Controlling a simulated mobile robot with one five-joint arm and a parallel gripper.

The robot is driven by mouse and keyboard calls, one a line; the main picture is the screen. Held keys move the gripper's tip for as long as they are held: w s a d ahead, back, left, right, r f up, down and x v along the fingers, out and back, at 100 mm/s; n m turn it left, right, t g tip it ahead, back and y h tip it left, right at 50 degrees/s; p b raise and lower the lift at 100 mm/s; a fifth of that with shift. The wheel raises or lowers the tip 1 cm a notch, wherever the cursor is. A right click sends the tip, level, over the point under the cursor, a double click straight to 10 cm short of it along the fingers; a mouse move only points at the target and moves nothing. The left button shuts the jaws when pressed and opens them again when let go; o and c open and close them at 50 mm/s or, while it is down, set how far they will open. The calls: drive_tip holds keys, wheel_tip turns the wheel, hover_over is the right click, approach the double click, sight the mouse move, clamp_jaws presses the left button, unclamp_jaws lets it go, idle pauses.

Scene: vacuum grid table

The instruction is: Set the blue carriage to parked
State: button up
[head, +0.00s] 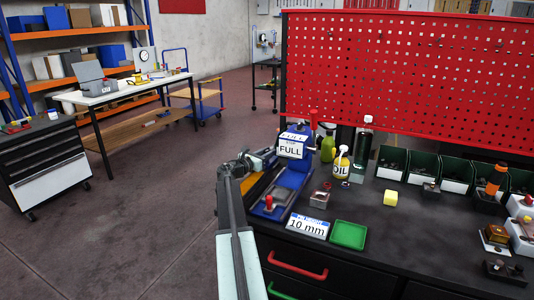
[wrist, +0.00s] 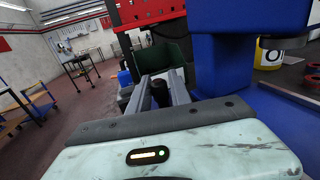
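A blue machine (head: 297,150) stands at the left end of the black bench, with white "FULL" labels on its upper block. Its blue base (head: 290,178) runs toward the front, with a grey plate and a red knob (head: 268,202) at the near end. Which part is the carriage is not clear. My gripper (head: 262,158) is just left of the upper block. In the wrist view its two grey fingers (wrist: 163,90) stand apart with a dark knob-like piece (wrist: 159,94) between them. Whether they press on it is not clear. The blue body (wrist: 222,70) fills the right side there.
A red pegboard (head: 420,80) rises at the back. The floor to the left is open.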

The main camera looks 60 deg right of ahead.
drive_tip(key=shift+o, duration=0.9)
drive_tip(key=shift+d, duration=0.1)
drive_tip(key=shift+w, duration=0.1)
drive_tip(key=v, duration=0.8)
